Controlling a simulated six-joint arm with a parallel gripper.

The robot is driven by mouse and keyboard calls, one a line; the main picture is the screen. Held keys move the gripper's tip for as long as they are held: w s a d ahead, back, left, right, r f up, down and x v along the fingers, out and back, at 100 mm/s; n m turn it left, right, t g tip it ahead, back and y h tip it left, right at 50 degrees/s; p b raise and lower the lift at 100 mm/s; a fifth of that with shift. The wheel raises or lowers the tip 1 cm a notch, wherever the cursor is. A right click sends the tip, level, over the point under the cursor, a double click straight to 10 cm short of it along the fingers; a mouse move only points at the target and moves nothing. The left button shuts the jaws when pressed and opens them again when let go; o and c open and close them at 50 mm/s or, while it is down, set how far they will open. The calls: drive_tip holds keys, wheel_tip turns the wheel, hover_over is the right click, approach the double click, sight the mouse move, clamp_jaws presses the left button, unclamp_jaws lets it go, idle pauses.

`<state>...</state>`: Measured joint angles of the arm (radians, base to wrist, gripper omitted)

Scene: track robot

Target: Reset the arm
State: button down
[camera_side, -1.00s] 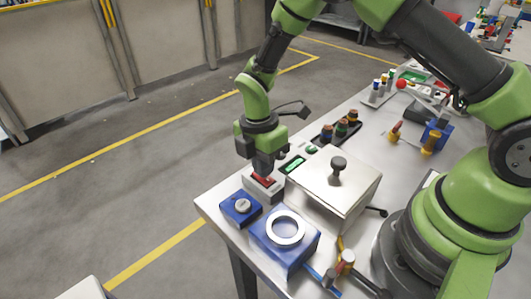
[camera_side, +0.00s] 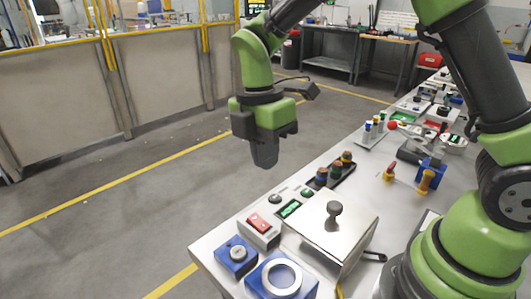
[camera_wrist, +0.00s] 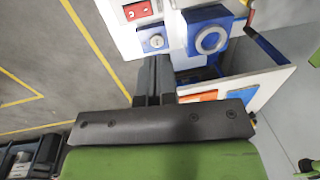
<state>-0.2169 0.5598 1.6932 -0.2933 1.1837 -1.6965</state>
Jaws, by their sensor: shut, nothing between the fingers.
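My gripper (camera_side: 265,155) is shut and empty. In the side view it hangs in the air, above and a little left of the table's far-left edge, clear of everything. In the wrist view its closed fingers (camera_wrist: 155,70) point toward the table edge. The red rocker switch (camera_side: 259,222) in its light housing sits below the gripper, apart from it; it also shows in the wrist view (camera_wrist: 138,10). Its switch position is hard to tell.
Colored plugs (camera_side: 335,170) sit behind. Space left of the table is open floor.

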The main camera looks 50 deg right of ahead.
drive_tip(key=s+d+r+m+t+y, duration=0.1)
drive_tip(key=s+r+m+t, duration=0.3)
drive_tip(key=m, duration=0.7)
drive_tip(key=s+d+r+m+t+y, duration=0.1)
drive_tip(key=s+d+r+m+t, duration=0.2)
drive_tip(key=s+r+m, duration=0.6)
drive_tip(key=s+m+t, duration=0.1)
drive_tip(key=s+m, duration=0.1)
drive_tip(key=s, duration=0.1)
drive_tip(key=shift+d+t, duration=0.2)
drive_tip(key=shift+t, duration=0.1)
